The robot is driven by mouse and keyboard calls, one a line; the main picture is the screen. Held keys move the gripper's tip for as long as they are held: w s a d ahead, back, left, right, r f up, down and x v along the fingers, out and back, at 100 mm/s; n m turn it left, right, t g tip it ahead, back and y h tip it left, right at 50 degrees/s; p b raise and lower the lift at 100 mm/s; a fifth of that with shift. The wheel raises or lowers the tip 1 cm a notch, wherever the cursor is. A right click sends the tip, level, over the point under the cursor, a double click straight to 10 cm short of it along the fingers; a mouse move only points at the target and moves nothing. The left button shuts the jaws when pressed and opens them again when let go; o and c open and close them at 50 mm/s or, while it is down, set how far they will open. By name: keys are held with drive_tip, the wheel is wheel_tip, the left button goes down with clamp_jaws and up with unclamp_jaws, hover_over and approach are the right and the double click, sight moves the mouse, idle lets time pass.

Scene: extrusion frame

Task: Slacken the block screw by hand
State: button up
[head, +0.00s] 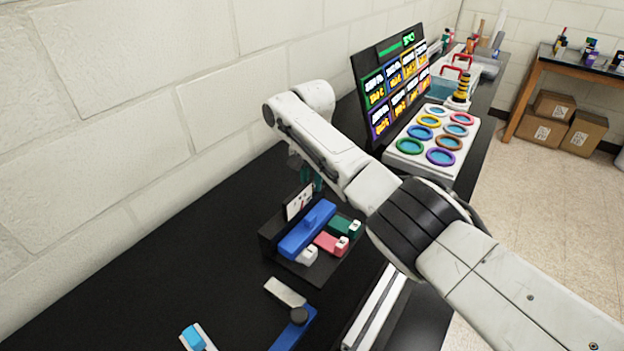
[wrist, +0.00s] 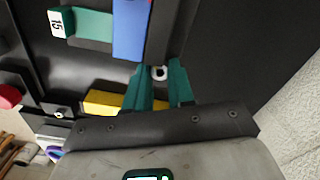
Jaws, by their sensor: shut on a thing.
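My gripper (wrist: 160,84) has two teal fingers. They are closed around a small pale round piece with a dark centre (wrist: 159,73), which looks like the screw head, at the end of a dark strip. In the head view only a little of the teal fingers (head: 312,181) shows below my arm, behind the dark holder; the screw is hidden there. The holder (head: 268,243) carries a long blue block (head: 303,237), also seen in the wrist view (wrist: 129,28), with green (head: 340,228) and red (head: 326,242) blocks beside it.
A pale metal extrusion (head: 376,308) runs near the bench edge. A white tray with coloured rings (head: 408,146) and a dark sign board (head: 360,66) stand further back. The left wall is close.

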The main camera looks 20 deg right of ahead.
sight(312, 188)
clamp_jaws()
drive_tip(key=shift+n, duration=0.5)
drive_tip(key=n+b, duration=0.1)
drive_tip(key=n, duration=0.3)
drive_tip(key=shift+n, duration=0.3)
drive_tip(key=n, duration=0.6)
drive_tip(key=shift+n+b, duration=0.35)
drive_tip(key=shift+n, duration=0.05)
drive_tip(key=o, duration=0.7)
unclamp_jaws()
drive_tip(key=shift+r, duration=0.1)
wheel_tip(312, 188, up, 11)
drive_tip(key=shift+f+b, duration=0.2)
drive_tip(key=shift+b, duration=0.45)
